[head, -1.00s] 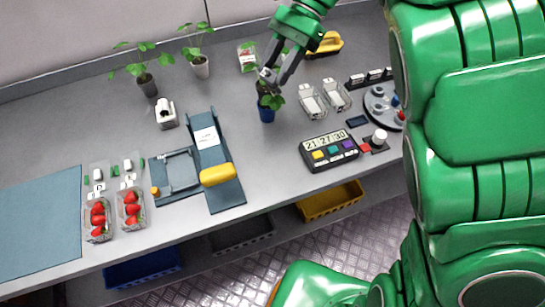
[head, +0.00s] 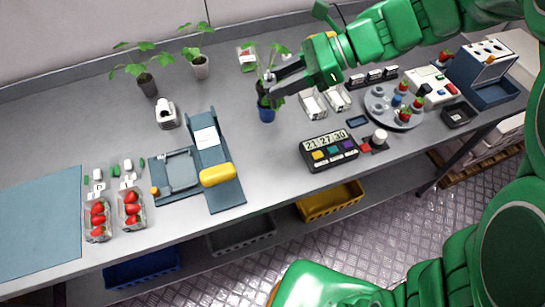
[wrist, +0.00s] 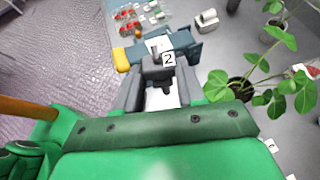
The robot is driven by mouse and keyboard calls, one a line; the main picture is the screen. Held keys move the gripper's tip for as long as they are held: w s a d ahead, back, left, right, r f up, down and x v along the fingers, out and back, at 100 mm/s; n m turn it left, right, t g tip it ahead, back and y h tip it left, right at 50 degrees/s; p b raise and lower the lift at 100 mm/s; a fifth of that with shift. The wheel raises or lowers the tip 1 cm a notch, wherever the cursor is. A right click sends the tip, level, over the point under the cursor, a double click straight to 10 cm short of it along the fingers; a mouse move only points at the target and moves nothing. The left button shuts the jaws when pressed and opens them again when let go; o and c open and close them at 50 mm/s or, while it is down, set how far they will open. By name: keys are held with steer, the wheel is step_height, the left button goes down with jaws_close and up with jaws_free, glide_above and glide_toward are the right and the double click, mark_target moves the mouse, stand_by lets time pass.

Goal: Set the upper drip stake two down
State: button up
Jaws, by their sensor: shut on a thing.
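My gripper (head: 268,88) is beside and just above the blue pot (head: 266,112) with a leafy plant. It points down-left, its arm coming from the right. In the wrist view my gripper (wrist: 160,86) is shut on drip stake two, whose white tag (wrist: 168,59) with a black 2 shows at the fingertips. The rest of the stake is hidden between the fingers, and I cannot tell whether its tip touches anything. A potted plant (wrist: 240,88) stands close to the right of the fingers in the wrist view.
A blue-grey press with a yellow handle (head: 218,175) is to the front left.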

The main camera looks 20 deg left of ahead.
steer(key=shift+s+d+f+m+t+y, duration=0.1)
steer(key=shift+f+m+t+y, duration=0.2)
steer(key=shift+f, duration=2.95)
steer(key=shift+s+d+f+m+g+y, duration=0.15)
steer(key=shift+f+y, duration=0.2)
steer(key=shift+f, duration=2.95)
steer(key=shift+s+d+f+m+t+y, duration=0.15)
steer(key=shift+f+t+y, duration=0.15)
steer(key=shift+f, duration=2.95)
steer(key=shift+a, duration=0.1)
steer(key=o, duration=1.1)
steer(key=shift+f, duration=0.1)
